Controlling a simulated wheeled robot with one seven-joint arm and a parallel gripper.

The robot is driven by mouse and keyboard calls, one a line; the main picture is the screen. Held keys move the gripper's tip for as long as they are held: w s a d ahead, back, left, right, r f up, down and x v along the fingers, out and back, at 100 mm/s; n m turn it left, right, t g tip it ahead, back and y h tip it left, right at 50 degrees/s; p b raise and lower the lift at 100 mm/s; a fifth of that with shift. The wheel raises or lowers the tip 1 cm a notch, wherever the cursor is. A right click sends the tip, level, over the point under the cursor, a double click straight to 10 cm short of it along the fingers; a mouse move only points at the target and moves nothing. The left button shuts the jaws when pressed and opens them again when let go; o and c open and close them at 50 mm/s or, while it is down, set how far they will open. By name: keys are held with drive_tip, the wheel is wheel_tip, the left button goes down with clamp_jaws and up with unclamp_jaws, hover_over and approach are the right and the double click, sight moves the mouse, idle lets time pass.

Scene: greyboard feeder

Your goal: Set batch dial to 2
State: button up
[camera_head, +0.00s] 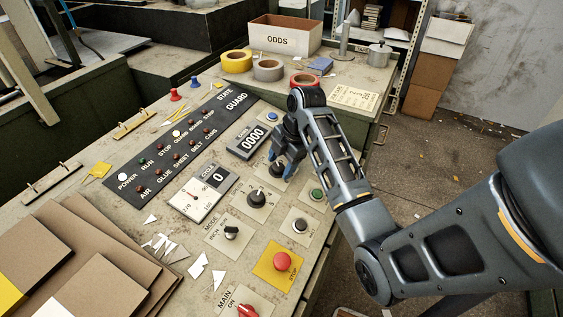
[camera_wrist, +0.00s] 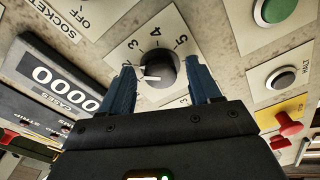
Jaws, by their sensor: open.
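A black round dial (camera_wrist: 165,66) with a white pointer sits on a pale plate with numbers in the wrist view. I can read 3, 4 and 5 around its far side; its name label is hidden.
A second numbered dial (camera_head: 258,198) is close to my gripper on the lower left. A counter (camera_head: 248,142), green button (camera_head: 317,194), dark button (camera_head: 300,225) and red stop button (camera_head: 282,262) surround the area. Cardboard sheets (camera_head: 85,262) lie at the lower left.

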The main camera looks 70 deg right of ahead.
drive_tip(key=shift+r, duration=0.1)
drive_tip(key=v, duration=0.7)
drive_tip(key=shift+r+b, duration=0.3)
drive_tip(key=shift+b, duration=0.1)
drive_tip(key=shift+s, duration=0.1)
